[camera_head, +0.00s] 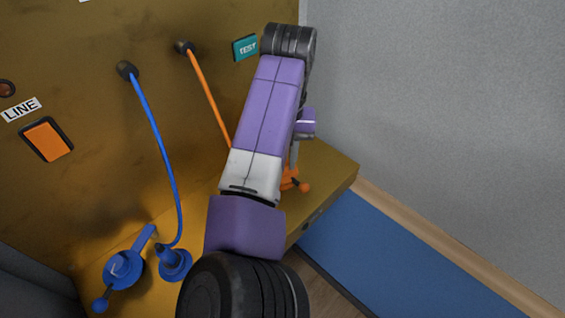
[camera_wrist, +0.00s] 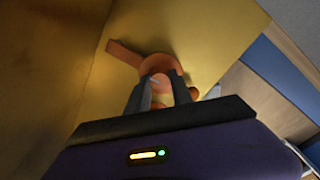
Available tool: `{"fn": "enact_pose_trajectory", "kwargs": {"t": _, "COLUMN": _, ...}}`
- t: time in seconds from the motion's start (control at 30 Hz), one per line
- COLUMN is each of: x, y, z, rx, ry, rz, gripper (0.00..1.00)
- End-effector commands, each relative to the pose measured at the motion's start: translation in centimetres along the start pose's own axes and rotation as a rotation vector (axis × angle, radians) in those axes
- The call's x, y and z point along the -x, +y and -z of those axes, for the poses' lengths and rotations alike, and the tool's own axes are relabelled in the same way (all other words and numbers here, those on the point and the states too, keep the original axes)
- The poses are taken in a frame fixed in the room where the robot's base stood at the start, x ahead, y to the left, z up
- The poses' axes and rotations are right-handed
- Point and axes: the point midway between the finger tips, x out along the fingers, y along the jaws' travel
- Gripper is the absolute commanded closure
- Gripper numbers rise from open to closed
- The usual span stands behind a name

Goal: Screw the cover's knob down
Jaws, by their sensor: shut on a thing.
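The orange cover (camera_wrist: 163,66) shows in the wrist view on the yellow-brown ledge, with a flat tab (camera_wrist: 124,52) reaching to the upper left. My gripper (camera_wrist: 160,82) has its two dark fingers on either side of a rounded orange knob (camera_wrist: 160,80) and is shut on it. The fingers hide part of the knob and cover, so I cannot tell how far down the knob sits. In the head view my arm hides most of the cover; only a small orange part with a ball end (camera_head: 304,187) shows beside it.
A blue cover (camera_head: 122,270) marked L and a blue plug (camera_head: 174,264) with a blue cable sit on the ledge (camera_head: 335,175) at left. An orange cable (camera_head: 207,97) runs from the panel behind my arm. A grey wall (camera_head: 440,100) stands at right.

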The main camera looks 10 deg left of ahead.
Motion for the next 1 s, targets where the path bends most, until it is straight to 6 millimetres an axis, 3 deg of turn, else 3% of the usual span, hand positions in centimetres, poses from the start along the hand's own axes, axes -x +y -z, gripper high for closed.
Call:
{"fn": "enact_pose_trajectory", "kwargs": {"t": 0.3, "x": -0.09, "y": 0.07, "z": -0.04, "rx": -0.129, "ry": -0.008, "rz": -0.003, "gripper": 1.0}}
{"fn": "enact_pose_trajectory", "kwargs": {"t": 0.87, "x": 0.14, "y": -0.02, "z": -0.01, "rx": -0.158, "ry": -0.008, "rz": -0.001, "gripper": 1.0}}
{"fn": "enact_pose_trajectory", "kwargs": {"t": 0.9, "x": 0.14, "y": -0.02, "z": -0.01, "rx": -0.158, "ry": -0.008, "rz": -0.001, "gripper": 0.69}}
{"fn": "enact_pose_trajectory", "kwargs": {"t": 1.0, "x": 0.12, "y": -0.03, "z": -0.01, "rx": -0.158, "ry": -0.008, "rz": -0.001, "gripper": 0.51}}
